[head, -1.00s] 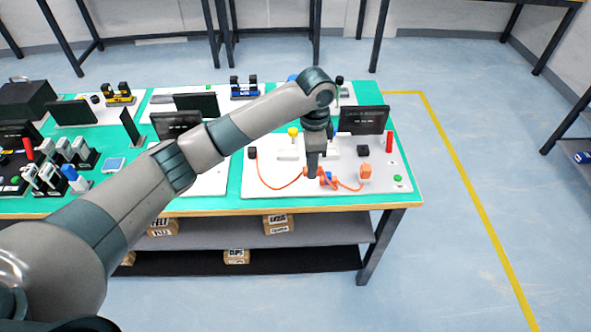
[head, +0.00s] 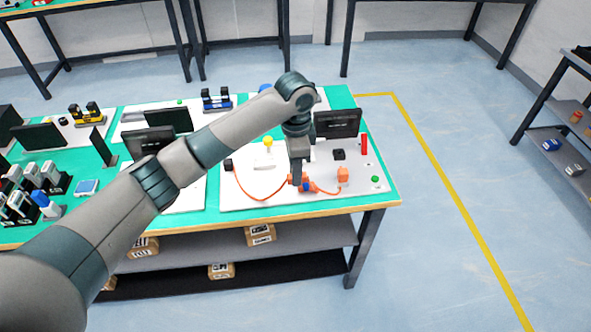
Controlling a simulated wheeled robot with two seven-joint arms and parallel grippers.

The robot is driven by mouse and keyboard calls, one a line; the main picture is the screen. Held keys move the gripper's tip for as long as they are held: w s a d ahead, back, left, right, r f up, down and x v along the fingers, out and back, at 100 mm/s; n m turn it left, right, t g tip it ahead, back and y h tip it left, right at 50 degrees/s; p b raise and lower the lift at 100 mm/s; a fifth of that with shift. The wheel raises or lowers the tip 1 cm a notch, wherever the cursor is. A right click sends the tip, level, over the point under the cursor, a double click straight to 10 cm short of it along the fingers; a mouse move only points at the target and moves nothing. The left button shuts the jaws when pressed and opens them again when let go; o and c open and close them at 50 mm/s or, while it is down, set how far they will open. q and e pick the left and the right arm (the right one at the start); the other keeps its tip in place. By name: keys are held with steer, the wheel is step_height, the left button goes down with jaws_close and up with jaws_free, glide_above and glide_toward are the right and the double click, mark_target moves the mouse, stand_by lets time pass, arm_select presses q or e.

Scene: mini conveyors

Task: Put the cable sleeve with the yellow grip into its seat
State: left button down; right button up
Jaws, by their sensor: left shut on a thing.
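My left gripper (head: 296,182) points down over the white board (head: 245,202) at the table's right end. It is shut on a small part of the orange cable (head: 256,198); the fingers hide most of that part. Orange pieces and a blue piece (head: 307,186) show close beside the fingertips. The cable runs from a black block (head: 228,165) on the left, past the gripper, toward an orange block (head: 343,174) on the right. A yellow knob (head: 268,141) stands over a white block (head: 264,160), left of the gripper. I cannot make out the seat. My right gripper is not in view.
A dark screen (head: 337,123) stands behind the board. A red upright piece (head: 364,144), a black block (head: 338,154) and a green button (head: 375,179) are on its right side. My left arm crosses the table's left part. Floor right of the table is clear.

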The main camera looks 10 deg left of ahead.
arm_select(q)
steer(key=shift+p, duration=0.3)
stand_by(0.4)
steer(key=w+a+b, duration=0.4)
steer(key=w+a, duration=0.8)
steer(key=w, duration=0.2)
steer(key=shift+w+a, duration=0.25)
steer(key=shift+a, duration=0.1)
stand_by(2.3)
